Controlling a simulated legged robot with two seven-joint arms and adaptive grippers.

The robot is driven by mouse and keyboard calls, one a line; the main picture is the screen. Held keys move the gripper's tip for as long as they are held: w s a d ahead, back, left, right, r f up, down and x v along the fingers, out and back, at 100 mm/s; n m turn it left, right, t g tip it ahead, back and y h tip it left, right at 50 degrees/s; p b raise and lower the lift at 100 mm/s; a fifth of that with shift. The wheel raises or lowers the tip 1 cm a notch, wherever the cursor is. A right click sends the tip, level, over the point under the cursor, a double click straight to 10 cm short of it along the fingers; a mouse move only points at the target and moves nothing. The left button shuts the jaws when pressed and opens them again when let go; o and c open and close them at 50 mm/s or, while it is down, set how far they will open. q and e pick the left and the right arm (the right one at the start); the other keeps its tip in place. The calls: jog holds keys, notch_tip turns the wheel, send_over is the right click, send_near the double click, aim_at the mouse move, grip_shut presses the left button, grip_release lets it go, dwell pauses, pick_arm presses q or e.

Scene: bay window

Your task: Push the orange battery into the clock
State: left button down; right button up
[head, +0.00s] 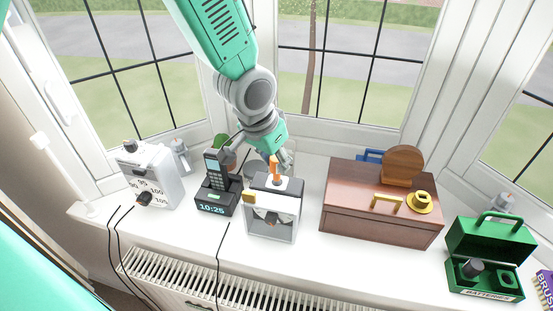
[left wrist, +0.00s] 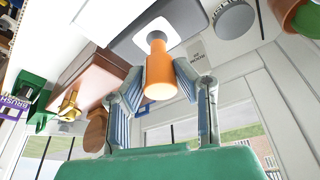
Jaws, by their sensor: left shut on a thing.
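The orange battery (head: 275,167) stands upright over the top of the grey box-like case (head: 272,216) with a see-through front, which I take for the clock. In the left wrist view the orange battery (left wrist: 160,77) points its grey tip at a white plate on the top of the case. The tip meets the plate; how deep it sits I cannot tell. My left gripper (head: 270,161) is shut on the battery, with its fingers on both sides of it in the left wrist view. My right gripper is not in view.
A phone dock (head: 212,206) reading 10:25 stands close at the left of the case. A white box with a dial (head: 150,178) is further left. A brown chest (head: 378,215) and a green battery box (head: 487,245) stand to the right. The sill's front edge lies above a radiator (head: 240,287).

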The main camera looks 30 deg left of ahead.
aim_at(276, 174)
pick_arm(q)
jog(key=shift+a+f, duration=0.1)
jog(key=shift+a, duration=0.25)
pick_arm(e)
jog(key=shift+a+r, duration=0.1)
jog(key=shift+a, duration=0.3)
pick_arm(q)
jog(key=shift+d, duration=0.65)
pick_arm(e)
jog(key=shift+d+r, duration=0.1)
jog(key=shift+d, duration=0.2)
pick_arm(q)
jog(key=shift+a+p, duration=0.35)
jog(key=shift+p, duration=0.05)
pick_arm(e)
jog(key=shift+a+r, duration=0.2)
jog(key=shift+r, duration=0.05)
pick_arm(q)
jog(key=shift+d, duration=0.15)
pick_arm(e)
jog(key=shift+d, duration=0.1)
pick_arm(q)
jog(key=shift+p, duration=0.3)
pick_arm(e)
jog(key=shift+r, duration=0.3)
pick_arm(q)
jog(key=shift+f+b, duration=1)
jog(key=shift+f, duration=0.75)
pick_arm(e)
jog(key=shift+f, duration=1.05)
